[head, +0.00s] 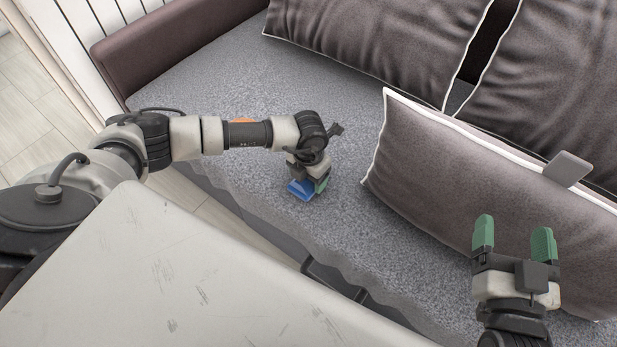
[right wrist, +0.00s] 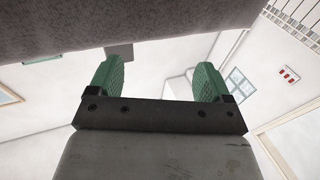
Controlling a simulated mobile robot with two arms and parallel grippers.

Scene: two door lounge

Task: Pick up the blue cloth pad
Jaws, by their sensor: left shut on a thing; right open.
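The blue cloth pad (head: 301,189) is at my left gripper (head: 309,185), over the grey sofa seat near its front edge. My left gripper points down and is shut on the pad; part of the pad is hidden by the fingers. I cannot tell whether the pad still touches the seat. My right gripper (head: 513,238) is open and empty in front of the large cushion at the right, its green fingertips apart. The right wrist view also shows the open green fingers (right wrist: 157,82) with nothing between them.
The grey sofa seat (head: 220,85) has brown cushions at the back and a white-edged cushion (head: 430,170) leaning at the right. A small grey block (head: 567,169) shows at that cushion's top edge. The sofa arm (head: 165,35) is at the upper left. Tiled floor lies at the far left.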

